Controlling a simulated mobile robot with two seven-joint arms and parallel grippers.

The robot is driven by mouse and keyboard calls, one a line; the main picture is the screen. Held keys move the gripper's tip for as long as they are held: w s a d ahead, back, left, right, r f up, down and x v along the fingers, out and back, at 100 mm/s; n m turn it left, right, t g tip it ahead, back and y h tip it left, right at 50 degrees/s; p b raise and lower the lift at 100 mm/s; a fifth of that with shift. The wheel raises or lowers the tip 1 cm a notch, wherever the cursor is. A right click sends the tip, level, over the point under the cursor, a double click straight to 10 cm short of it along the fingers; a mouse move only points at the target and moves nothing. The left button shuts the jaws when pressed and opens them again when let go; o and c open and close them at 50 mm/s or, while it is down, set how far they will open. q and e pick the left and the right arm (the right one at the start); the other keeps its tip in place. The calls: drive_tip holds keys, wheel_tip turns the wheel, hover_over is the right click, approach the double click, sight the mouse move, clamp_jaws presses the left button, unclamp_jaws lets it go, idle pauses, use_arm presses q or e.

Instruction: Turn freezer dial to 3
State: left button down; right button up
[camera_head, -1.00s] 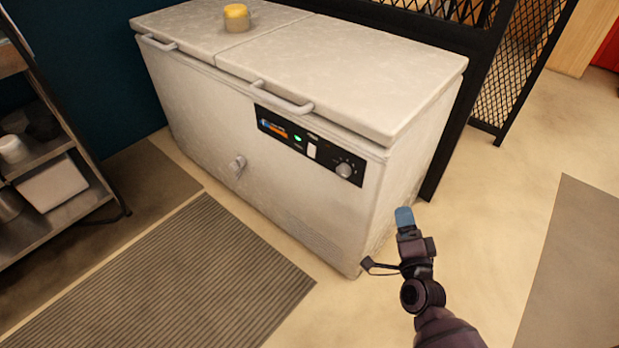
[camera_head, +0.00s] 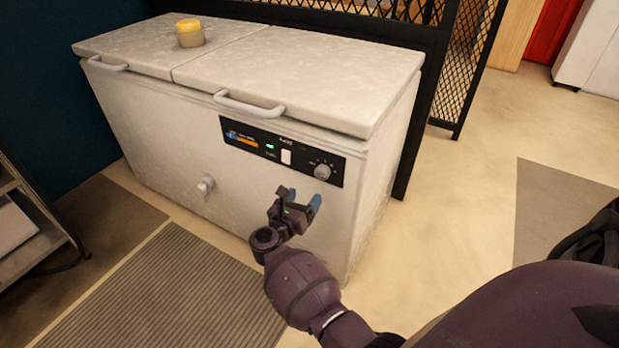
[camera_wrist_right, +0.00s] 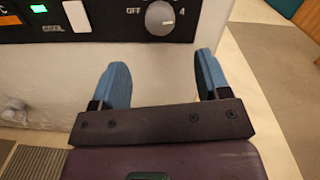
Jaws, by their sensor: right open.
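The white chest freezer (camera_head: 190,140) stands against the back wall with both lids shut. Its black control panel (camera_head: 251,147) is on the front, near the right end. The round grey dial (camera_head: 322,172) sits at the panel's right side; in the right wrist view the dial (camera_wrist_right: 161,18) shows between the marks OFF and 4, and its exact setting cannot be read. My right gripper (camera_head: 303,197) is open and empty, just below and in front of the dial. In the right wrist view its blue fingertips (camera_wrist_right: 160,82) are spread, below the dial and apart from it. My left gripper is not in view.
A yellow-topped container (camera_head: 190,36) stands on the freezer lid. A lid handle (camera_head: 250,105) sticks out above the panel, and a small knob (camera_head: 206,186) sticks out lower left. A metal shelf (camera_head: 30,230) is at left.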

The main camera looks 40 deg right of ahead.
sight(320, 176)
drive_tip(key=x, duration=1)
drive_tip(key=shift+d+b, duration=0.15)
drive_tip(key=shift+b, duration=0.2)
drive_tip(key=c, duration=0.9)
